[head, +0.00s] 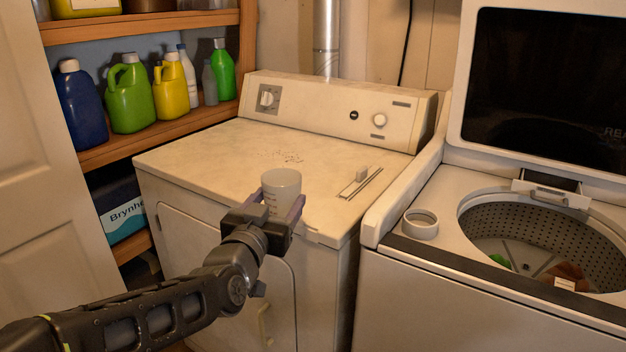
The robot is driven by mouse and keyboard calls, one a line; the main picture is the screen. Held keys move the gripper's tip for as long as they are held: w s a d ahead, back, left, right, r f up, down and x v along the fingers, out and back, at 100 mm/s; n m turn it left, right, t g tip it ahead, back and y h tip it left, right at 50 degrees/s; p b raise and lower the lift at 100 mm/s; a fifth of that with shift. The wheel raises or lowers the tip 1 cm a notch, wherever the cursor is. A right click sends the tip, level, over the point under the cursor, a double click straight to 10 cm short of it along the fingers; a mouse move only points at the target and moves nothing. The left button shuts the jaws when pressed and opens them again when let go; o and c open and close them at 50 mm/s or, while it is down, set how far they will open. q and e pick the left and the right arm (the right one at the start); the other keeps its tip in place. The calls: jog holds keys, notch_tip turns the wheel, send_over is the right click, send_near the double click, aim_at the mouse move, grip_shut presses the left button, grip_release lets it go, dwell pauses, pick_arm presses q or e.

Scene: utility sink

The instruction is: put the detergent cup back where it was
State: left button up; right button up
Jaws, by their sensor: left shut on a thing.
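A white translucent detergent cup (282,184) is upright between the fingers of my left gripper (283,203). The gripper is shut on it, with one finger on each side. The cup appears at the front edge of the dryer top (215,160); I cannot tell whether it touches the surface. The lower part of the cup is partly hidden by the gripper. My right gripper is not in view.
The washer (395,275) stands open at right, with a white ring-shaped piece (420,224) on its rim and items in its drum. A small tool (359,182) lies on the dryer. Shelves at left hold a blue jug (82,105), a green jug (128,98) and other bottles.

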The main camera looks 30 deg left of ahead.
pick_arm(q)
jog(key=shift+w, duration=0.15)
jog(key=shift+s+r, duration=0.15)
jog(key=shift+s, duration=0.05)
send_over(305, 192)
jog(key=shift+s, duration=0.4)
jog(key=shift+w, duration=0.4)
jog(key=shift+f, duration=1.8)
jog(key=shift+f, duration=0.1)
jog(key=shift+f, duration=0.1)
jog(key=o, duration=1.4)
